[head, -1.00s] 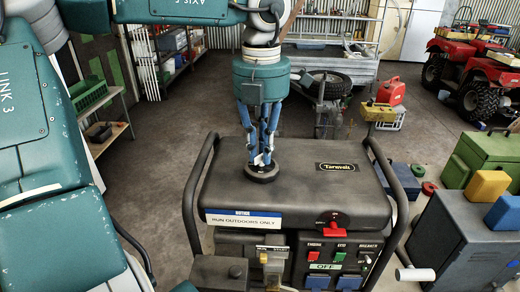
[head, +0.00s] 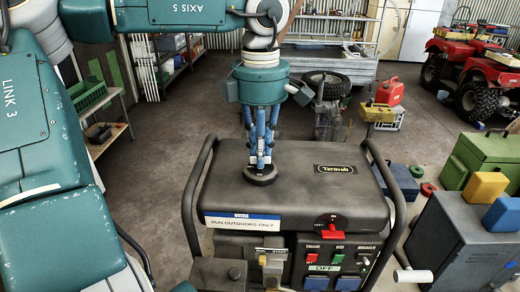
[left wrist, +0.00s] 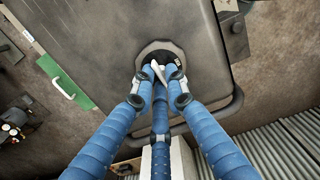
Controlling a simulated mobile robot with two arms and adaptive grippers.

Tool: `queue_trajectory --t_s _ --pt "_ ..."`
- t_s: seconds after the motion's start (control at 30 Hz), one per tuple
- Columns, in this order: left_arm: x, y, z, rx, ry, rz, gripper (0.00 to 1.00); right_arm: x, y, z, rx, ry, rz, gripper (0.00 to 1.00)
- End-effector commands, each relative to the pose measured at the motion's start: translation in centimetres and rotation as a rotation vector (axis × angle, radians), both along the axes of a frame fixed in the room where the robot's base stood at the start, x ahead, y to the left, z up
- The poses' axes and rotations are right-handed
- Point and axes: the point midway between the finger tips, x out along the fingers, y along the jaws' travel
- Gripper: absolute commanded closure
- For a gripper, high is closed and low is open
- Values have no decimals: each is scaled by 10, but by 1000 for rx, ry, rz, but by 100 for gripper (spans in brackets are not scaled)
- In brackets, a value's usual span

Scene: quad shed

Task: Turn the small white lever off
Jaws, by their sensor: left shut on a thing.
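The small white lever (left wrist: 159,73) sits on a round black cap (left wrist: 162,54) on top of the dark generator (left wrist: 200,40), as the left wrist view shows. My left gripper (left wrist: 160,80) has its blue fingers closed around the lever, which is partly hidden between them. In the head view my left gripper (head: 261,164) points straight down at the round cap (head: 260,175), near the back left of the generator's top (head: 300,190). The lever itself is mostly hidden there. My right gripper is not in view.
A red lever (head: 331,234) and a switch panel (head: 336,256) are on the generator's front. Tubular handles (head: 397,200) rise at its sides. A grey box with yellow and blue blocks (head: 487,187) stands to the right. Bare floor (head: 165,150) lies to the left.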

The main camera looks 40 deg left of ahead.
Motion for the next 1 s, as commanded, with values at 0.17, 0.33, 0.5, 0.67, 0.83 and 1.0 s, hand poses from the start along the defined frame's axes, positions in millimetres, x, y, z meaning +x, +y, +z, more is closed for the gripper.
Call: queue_trajectory --t_s 0.17,0.33,0.5,0.67,0.83,1.0 --pt "0 -1 1 -3 -3 -57 100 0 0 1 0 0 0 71" --pt "0 -1 1 -3 -2 -80 100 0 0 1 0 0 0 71" --pt "0 -1 1 -1 0 -85 100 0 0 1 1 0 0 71" --pt "-1 -1 1 -2 1 -84 100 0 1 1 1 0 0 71" --pt "-1 -1 0 -1 1 -84 71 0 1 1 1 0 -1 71" --pt "-1 0 0 -1 2 -83 71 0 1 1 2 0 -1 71"
